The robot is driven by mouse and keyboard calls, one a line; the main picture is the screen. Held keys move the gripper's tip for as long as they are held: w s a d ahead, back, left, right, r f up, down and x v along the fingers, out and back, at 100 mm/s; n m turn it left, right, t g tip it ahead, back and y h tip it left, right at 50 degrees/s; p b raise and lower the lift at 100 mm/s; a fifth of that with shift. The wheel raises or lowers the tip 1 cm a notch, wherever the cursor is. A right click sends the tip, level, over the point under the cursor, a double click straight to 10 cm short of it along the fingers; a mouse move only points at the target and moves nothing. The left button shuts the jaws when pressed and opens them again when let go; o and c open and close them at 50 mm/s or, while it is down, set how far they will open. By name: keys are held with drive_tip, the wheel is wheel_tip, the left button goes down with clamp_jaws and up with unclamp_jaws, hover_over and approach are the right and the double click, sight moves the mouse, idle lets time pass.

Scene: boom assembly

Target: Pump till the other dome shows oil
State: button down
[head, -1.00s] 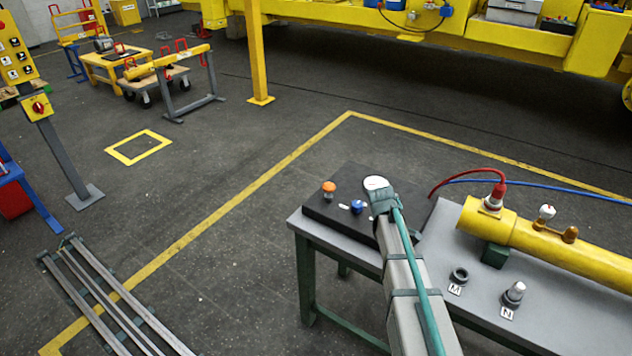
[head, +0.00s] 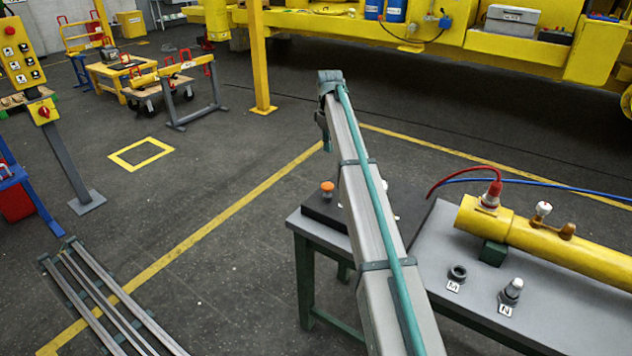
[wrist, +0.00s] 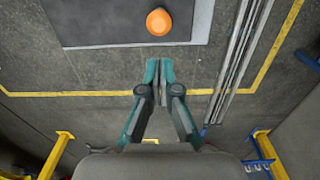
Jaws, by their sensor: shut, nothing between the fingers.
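My gripper (wrist: 158,82) is shut and empty in the wrist view, its fingertips together just off the edge of the black board (wrist: 120,38). The orange knob (wrist: 158,21) stands on that board, ahead of the fingertips and apart from them. In the head view the orange knob (head: 327,187) shows left of my arm, which hides most of the board. A yellow cylinder (head: 590,248) lies on the table at right. On it are a white-topped dome (head: 543,209) and a brass-coloured fitting (head: 567,231). I cannot tell whether either dome shows oil.
The grey table (head: 455,238) also holds a dark ring (head: 457,273) by label M and a clear-topped fitting (head: 511,290) by label N. Open floor lies left of the table; metal rails (head: 115,300) lie there.

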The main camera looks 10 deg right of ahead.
sight(328, 184)
drive_tip(key=shift+d+f, duration=0.1)
wheel_tip(328, 184, down, 13)
drive_tip(key=p, duration=0.5)
drive_tip(key=shift+f, duration=0.45)
drive_tip(key=shift+f+b, duration=0.85)
drive_tip(key=shift+f, duration=0.6)
drive_tip(key=shift+r, duration=0.1)
wheel_tip(328, 184, up, 14)
drive_tip(key=b, duration=0.1)
drive_tip(key=shift+b, duration=0.3)
